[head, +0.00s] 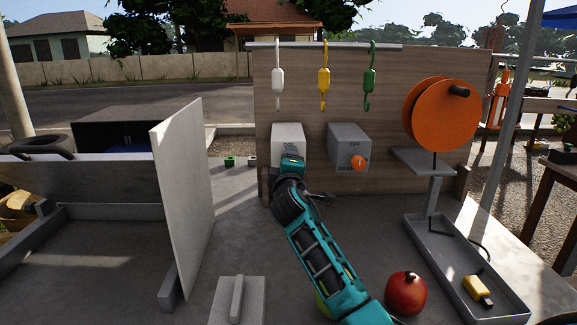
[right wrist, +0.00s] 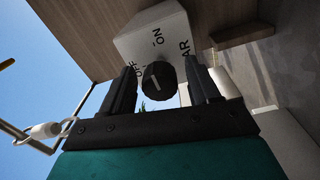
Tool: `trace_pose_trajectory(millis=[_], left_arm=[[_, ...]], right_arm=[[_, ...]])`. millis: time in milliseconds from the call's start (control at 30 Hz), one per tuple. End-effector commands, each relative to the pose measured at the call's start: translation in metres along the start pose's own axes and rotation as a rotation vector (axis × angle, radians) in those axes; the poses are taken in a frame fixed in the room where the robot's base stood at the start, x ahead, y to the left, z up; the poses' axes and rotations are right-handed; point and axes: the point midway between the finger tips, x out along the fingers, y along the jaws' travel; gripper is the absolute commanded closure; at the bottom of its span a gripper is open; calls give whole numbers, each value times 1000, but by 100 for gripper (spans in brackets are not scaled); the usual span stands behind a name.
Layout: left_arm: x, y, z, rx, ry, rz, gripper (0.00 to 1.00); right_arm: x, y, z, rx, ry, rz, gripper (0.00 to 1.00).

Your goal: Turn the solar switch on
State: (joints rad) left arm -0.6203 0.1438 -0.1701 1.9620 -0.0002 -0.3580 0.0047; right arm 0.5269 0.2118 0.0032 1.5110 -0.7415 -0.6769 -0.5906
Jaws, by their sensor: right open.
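The solar switch is a white box (head: 288,135) on the upright wooden panel; in the head view its knob is hidden behind my right gripper (head: 291,163). The right wrist view shows the box face (right wrist: 155,35) with OFF, ON and letters ending in AR. Its round dark knob (right wrist: 158,82) bears a light mark; I cannot tell which label the mark points to. My right gripper (right wrist: 161,72) is open, with one finger on each side of the knob. I cannot tell whether the fingers touch it. My left gripper is not in view.
A grey breaker box (head: 347,143) with an orange knob (head: 358,163) sits right of the switch. White, yellow and green hooks (head: 324,76) hang above. An orange reel (head: 441,115) stands at right, with a tray (head: 448,262) below. A red fruit (head: 406,293) lies near my arm.

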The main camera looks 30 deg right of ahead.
Motion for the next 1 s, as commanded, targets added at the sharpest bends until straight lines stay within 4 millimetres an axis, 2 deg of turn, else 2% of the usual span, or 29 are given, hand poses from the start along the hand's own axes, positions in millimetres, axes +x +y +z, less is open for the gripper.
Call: trace_pose_trajectory(millis=[167, 267, 700, 833, 1000], left_arm=[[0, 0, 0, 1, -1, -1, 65], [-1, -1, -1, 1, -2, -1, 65], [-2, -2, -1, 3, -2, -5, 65], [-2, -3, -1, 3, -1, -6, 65], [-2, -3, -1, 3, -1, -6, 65]], right_arm=[[-9, 0, 0, -1, 1, 0, 39], [-22, 0, 0, -1, 2, 0, 39], [-104, 0, 0, 2, 0, -1, 39], [-120, 0, 0, 1, 2, -1, 39], [-129, 0, 0, 0, 0, 0, 39]])
